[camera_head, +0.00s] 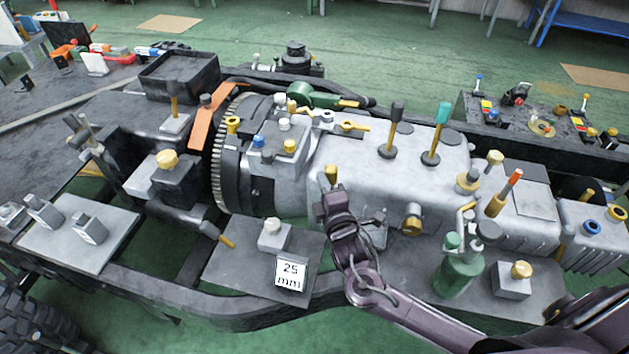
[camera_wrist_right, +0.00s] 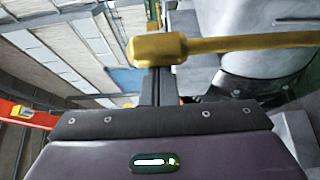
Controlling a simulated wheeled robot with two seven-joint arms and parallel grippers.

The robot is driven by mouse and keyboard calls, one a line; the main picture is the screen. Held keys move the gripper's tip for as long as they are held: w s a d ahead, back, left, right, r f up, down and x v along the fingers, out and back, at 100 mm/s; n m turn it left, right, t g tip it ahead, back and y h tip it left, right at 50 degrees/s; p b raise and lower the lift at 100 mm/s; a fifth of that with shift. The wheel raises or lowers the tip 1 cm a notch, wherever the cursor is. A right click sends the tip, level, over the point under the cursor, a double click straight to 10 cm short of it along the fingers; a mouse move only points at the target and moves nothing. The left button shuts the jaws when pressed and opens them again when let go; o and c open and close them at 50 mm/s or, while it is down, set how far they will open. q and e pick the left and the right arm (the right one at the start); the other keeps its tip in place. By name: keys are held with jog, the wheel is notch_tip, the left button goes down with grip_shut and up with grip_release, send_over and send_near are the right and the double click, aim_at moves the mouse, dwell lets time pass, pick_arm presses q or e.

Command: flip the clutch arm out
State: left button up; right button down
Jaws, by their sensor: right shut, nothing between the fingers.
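A yellow lever, which looks like the clutch arm, shows in the head view as a small yellow end (camera_head: 331,174) at the near side of the grey gearbox housing (camera_head: 350,155). In the right wrist view its thick knob (camera_wrist_right: 158,48) and straight rod (camera_wrist_right: 245,43) run across to the right. My right gripper (camera_head: 329,194) is shut and empty. In the right wrist view its fingertips (camera_wrist_right: 158,72) are right at the knob; I cannot tell whether they touch it. The lever's pivot is hidden. My left gripper is not in view.
A toothed flywheel (camera_head: 218,155) and an orange bar (camera_head: 207,122) are left of the housing. Upright levers (camera_head: 435,135) stand on top. A green bottle-like part (camera_head: 458,270) is to the right.

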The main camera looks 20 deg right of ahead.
jog(key=s+d+f+m+t+b, duration=0.1)
jog(key=s+d+m, duration=0.3)
jog(key=d, duration=0.5)
jog(key=shift+s+d+f+t+h, duration=0.15)
jog(key=shift+s+f+t+h, duration=0.3)
jog(key=shift+s, duration=0.65)
jog(key=shift+d, duration=0.1)
